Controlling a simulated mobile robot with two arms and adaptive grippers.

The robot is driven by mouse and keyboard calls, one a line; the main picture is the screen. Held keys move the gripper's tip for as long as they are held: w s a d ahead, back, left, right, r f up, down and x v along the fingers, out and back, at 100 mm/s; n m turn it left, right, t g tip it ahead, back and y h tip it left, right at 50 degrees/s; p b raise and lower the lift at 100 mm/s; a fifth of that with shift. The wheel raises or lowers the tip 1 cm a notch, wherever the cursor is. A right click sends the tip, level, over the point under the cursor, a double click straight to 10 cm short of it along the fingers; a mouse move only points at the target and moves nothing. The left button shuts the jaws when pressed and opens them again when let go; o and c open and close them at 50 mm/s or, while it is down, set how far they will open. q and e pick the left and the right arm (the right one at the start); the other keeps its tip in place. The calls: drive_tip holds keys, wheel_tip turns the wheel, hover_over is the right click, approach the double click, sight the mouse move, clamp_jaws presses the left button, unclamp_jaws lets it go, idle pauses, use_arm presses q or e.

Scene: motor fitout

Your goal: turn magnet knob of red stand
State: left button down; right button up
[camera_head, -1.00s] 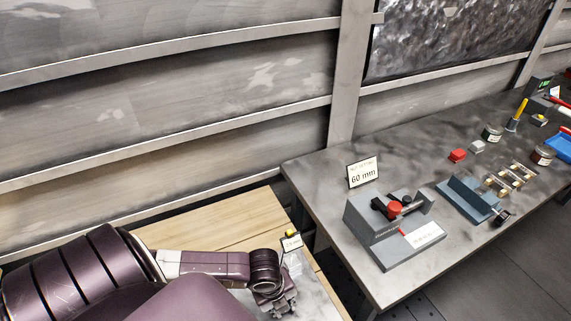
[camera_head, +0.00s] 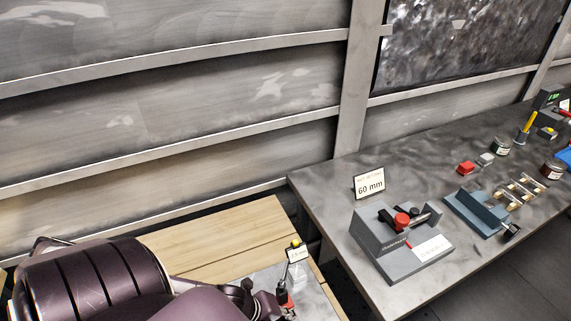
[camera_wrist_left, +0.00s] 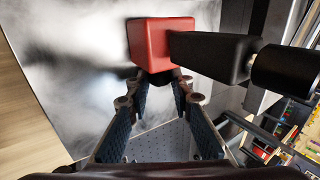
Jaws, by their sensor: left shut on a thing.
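The red stand's block (camera_wrist_left: 160,42) is at the top of the left wrist view, with a thick black bar (camera_wrist_left: 215,52) and a black cylinder (camera_wrist_left: 287,70) to its right. A little of the red stand (camera_head: 284,301) shows at the bottom of the head view, partly hidden. My left gripper (camera_wrist_left: 162,80) is at the block's near face, its fingertips drawn together on a small dark part there, which I take as the magnet knob. The fingers mostly hide this knob, so its angle cannot be told. My right gripper is in neither view.
On the grey table (camera_head: 330,190) stand a grey fixture with a red knob (camera_head: 402,221), a 60 mm sign (camera_head: 369,183) and a blue vise-like fixture (camera_head: 475,212).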

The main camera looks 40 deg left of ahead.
use_arm(q)
drive_tip(key=c, duration=1.7)
unclamp_jaws()
